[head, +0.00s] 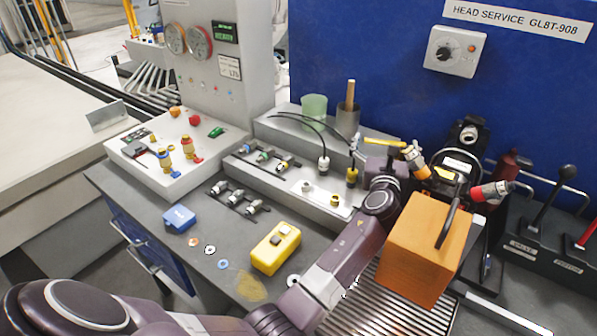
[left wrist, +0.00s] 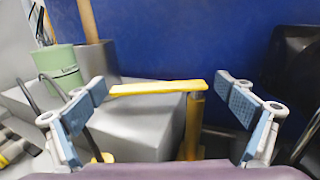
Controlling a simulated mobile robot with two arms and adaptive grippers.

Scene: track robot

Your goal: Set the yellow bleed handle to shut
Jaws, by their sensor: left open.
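The yellow bleed handle (head: 384,141) is a flat bar behind the grey block area, partly hidden by my left gripper (head: 383,155) in the head view. In the left wrist view the bleed handle (left wrist: 150,88) lies nearly level across the picture. Its right end sits on an upright yellow post (left wrist: 194,125). My left gripper (left wrist: 165,102) is open. Its blue-grey padded fingers stand apart, one on each side of the handle and post, with gaps to both. Nothing is held. My right gripper is not in view.
A green cup (head: 314,107) and a wooden-handled tool in a grey cup (head: 347,120) stand left of the handle. An orange box (head: 418,250) with a black handle stands right of my arm. Orange-ended and red-ended fittings (head: 490,191) are close by. A blue panel (head: 350,50) rises behind.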

